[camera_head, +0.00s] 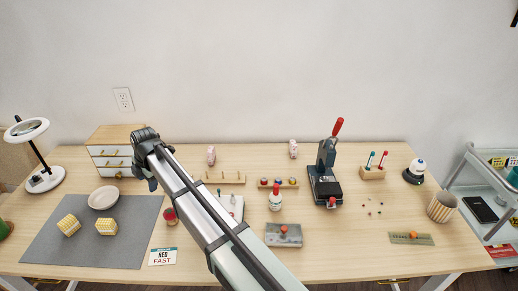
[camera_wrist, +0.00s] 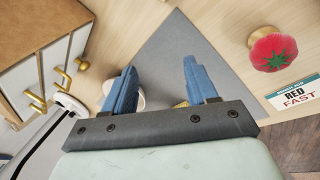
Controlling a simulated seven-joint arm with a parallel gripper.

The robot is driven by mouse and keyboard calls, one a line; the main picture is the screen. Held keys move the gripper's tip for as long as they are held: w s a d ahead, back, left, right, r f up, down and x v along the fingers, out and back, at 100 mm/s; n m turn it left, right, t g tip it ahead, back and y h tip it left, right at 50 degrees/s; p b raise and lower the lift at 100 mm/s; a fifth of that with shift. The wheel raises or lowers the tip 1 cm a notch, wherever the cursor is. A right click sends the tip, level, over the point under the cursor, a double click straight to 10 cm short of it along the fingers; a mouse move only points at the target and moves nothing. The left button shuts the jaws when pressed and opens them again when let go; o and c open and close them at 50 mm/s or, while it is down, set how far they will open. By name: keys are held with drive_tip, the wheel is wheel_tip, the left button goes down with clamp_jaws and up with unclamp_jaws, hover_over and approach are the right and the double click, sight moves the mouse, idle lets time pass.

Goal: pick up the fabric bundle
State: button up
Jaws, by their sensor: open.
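Two yellow-and-white checked blocks, which look like fabric bundles, sit on the grey mat (camera_head: 128,252) in the head view. One bundle (camera_head: 69,225) is at the left and the other bundle (camera_head: 106,226) is just right of it. In the wrist view my gripper (camera_wrist: 160,68) is open, with two blue fingers apart and nothing between them. It is above the mat's back edge area. A small yellowish patch shows low beside the right finger; I cannot tell what it is. My gripper's fingers are not clear in the head view.
A pale bowl (camera_head: 103,197) stands on the mat behind the bundles. A drawer cabinet (camera_head: 111,161) is behind it. A red tomato pincushion (camera_head: 170,215) and a "RED FAST" card (camera_head: 163,256) lie right of the mat. A magnifier lamp (camera_head: 44,182) stands at the left.

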drive_tip(key=w+d+m+t, duration=0.2)
drive_tip(key=w+d+m, duration=0.2)
drive_tip(key=d, duration=0.5)
drive_tip(key=w+d+f+m+t+y, duration=0.1)
drive_tip(key=w+d+m+t, duration=0.1)
drive_tip(key=w+d+m, duration=0.3)
drive_tip(key=w+d+m+t+y, duration=0.1)
drive_tip(key=w+d+m, duration=0.3)
drive_tip(key=d, duration=1)
drive_tip(key=shift+w+f+m+t, duration=0.35)
drive_tip(key=shift+w+m+t, duration=0.05)
drive_tip(key=shift+w, duration=0.05)
drive_tip(key=w+d+m+t, duration=0.25)
drive_tip(key=d+m, duration=0.25)
drive_tip(key=d, duration=0.7)
drive_tip(key=m+t+h, duration=0.4)
drive_tip(key=m, duration=0.4)
approach(294, 144)
drive_tip(key=shift+g, duration=0.25)
drive_tip(key=x, duration=0.3)
drive_tip(key=r+x, duration=0.1)
drive_tip(key=x, duration=0.1)
drive_tip(key=shift+w+d+f, duration=0.1)
drive_tip(key=shift+w+d, duration=0.05)
drive_tip(key=shift+w, duration=0.2)
drive_tip(key=shift+x, duration=2.8)
drive_tip(key=shift+s+f, duration=0.15)
drive_tip(key=shift+f, duration=0.05)
drive_tip(key=shift+c, duration=0.3)
drive_tip(key=c, duration=1)
